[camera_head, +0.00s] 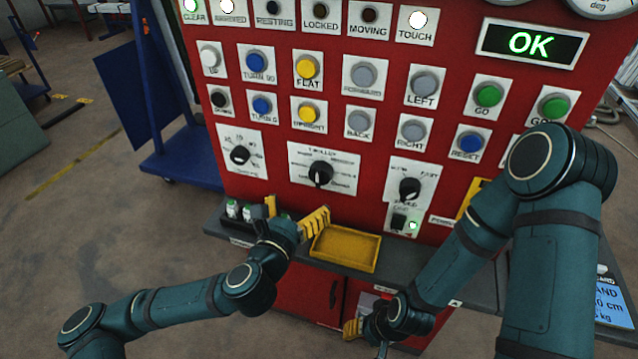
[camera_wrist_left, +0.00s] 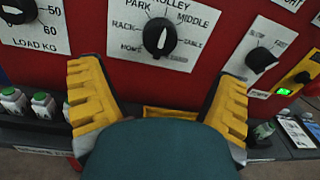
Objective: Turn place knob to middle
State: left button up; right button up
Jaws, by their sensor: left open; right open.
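The black place knob (camera_head: 321,173) sits on the white plate marked TROLLEY on the red panel. In the left wrist view the knob (camera_wrist_left: 159,37) is at upper middle, ringed by HOME, RACK, PARK, MIDDLE and TABLE. Its white line runs nearly upright, between PARK and MIDDLE; I cannot tell which end points. My left gripper (camera_head: 292,212) is open and empty, below the knob and apart from it. Its yellow fingers (camera_wrist_left: 160,75) are spread wide in the wrist view. My right gripper (camera_head: 362,326) hangs low by the cabinet front, partly hidden; nothing shows in it.
A load knob (camera_head: 240,155) is left of the place knob and a speed knob (camera_head: 410,187) is right. Push buttons fill the panel above. A yellow tray (camera_head: 345,249) and small bottles (camera_head: 240,211) stand on the grey ledge below. The green display (camera_head: 531,43) reads OK.

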aim_at(316, 178)
pick_arm(q)
jog(key=b+x, duration=0.1)
jog(key=x, duration=1)
jog(key=c, duration=1.2)
